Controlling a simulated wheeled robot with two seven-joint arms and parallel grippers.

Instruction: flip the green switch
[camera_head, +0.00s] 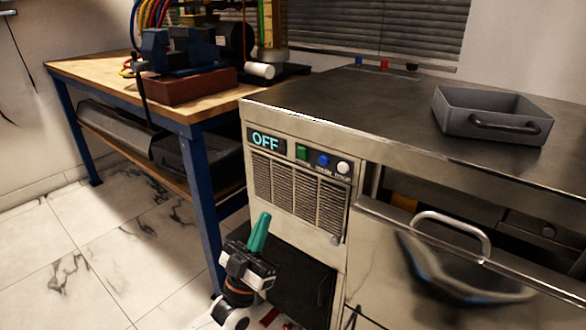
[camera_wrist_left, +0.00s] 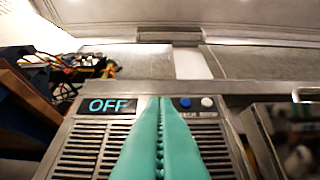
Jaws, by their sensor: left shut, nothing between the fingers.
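The green switch (camera_head: 302,152) sits on the front panel of the metal cabinet, between the display (camera_head: 265,139) reading OFF and a blue switch (camera_head: 323,160). My left gripper (camera_head: 264,216) is shut and empty, its teal fingers pointing up below the switch row in the head view. In the left wrist view the shut fingers (camera_wrist_left: 160,105) reach up between the OFF display (camera_wrist_left: 109,105) and the blue switch (camera_wrist_left: 185,103). They hide the green switch there. I cannot tell whether they touch it. My right gripper is not in view.
A white switch (camera_head: 343,167) is right of the blue one. A vent grille (camera_head: 295,190) lies below. A grey tray (camera_head: 492,115) stands on the metal counter, and a drawer handle (camera_head: 452,232) sticks out at the right. A wooden workbench (camera_head: 207,106) stands at the left.

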